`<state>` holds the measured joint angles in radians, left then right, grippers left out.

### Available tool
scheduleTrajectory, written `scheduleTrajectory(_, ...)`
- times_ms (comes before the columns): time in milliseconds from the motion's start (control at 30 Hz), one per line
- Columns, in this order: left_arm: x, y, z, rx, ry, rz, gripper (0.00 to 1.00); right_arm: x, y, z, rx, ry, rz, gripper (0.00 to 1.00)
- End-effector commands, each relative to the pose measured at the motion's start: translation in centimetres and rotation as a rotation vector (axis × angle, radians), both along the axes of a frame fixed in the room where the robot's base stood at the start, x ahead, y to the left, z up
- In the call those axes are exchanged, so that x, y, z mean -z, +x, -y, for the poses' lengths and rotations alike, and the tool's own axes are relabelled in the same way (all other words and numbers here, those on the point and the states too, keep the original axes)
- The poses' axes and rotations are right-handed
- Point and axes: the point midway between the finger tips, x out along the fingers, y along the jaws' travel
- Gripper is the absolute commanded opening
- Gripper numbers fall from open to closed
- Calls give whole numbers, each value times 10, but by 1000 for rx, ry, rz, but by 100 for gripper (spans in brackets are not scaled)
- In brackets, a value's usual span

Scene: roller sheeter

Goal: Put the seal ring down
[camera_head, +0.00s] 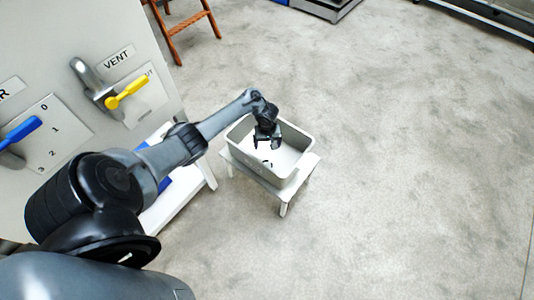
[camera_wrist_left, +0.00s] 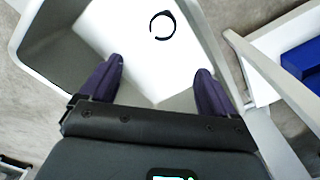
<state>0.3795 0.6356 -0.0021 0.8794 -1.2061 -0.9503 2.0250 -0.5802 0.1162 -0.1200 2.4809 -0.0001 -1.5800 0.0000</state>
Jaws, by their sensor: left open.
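The seal ring is a thin dark ring (camera_wrist_left: 151,24) lying on the white floor of the bin in the left wrist view. It shows as a small dark shape (camera_head: 267,164) in the head view. The grey bin (camera_head: 298,174) stands on a small white stand (camera_head: 291,194). My left gripper (camera_head: 268,143) is over the bin's opening, pointing down. Its two dark fingers (camera_wrist_left: 157,84) are spread apart with nothing between them. The ring lies apart from the fingers, beyond their tips. My right gripper is in neither view.
A grey panel with a yellow lever (camera_head: 127,92) labelled VENT and a blue lever (camera_head: 22,130) stands at the left. A white table (camera_head: 184,190) with a blue item is beside the bin. A wooden ladder (camera_head: 187,22) stands behind. The floor at right is clear.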

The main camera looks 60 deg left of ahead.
Motion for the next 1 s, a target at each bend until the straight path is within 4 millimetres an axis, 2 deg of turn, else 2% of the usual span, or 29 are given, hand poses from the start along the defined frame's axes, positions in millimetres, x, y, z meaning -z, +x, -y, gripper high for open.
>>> scheduleTrajectory(167, 1, 14, 34, 196, 68, 61, 90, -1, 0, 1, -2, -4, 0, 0)
scheduleTrajectory(267, -5, 23, 71, 377, 129, 121, 90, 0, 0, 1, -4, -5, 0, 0)
scheduleTrajectory(333, -14, 27, 104, 513, 176, 173, 90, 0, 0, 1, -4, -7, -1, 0)
scheduleTrajectory(467, -47, 22, 171, 747, 254, 274, 90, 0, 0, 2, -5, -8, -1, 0)
scheduleTrajectory(567, -78, -1, 221, 901, 297, 332, 90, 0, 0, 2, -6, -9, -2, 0)
scheduleTrajectory(600, -88, -16, 238, 957, 306, 339, 90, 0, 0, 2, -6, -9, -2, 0)
scheduleTrajectory(700, -107, -61, 269, 1077, 303, 322, 90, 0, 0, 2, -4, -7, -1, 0)
scheduleTrajectory(800, -125, -101, 286, 1165, 277, 295, 90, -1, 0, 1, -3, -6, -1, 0)
scheduleTrajectory(900, -140, -133, 296, 1228, 241, 274, 90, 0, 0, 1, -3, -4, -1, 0)
scheduleTrajectory(1000, -152, -155, 301, 1269, 211, 264, 90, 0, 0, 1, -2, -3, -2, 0)
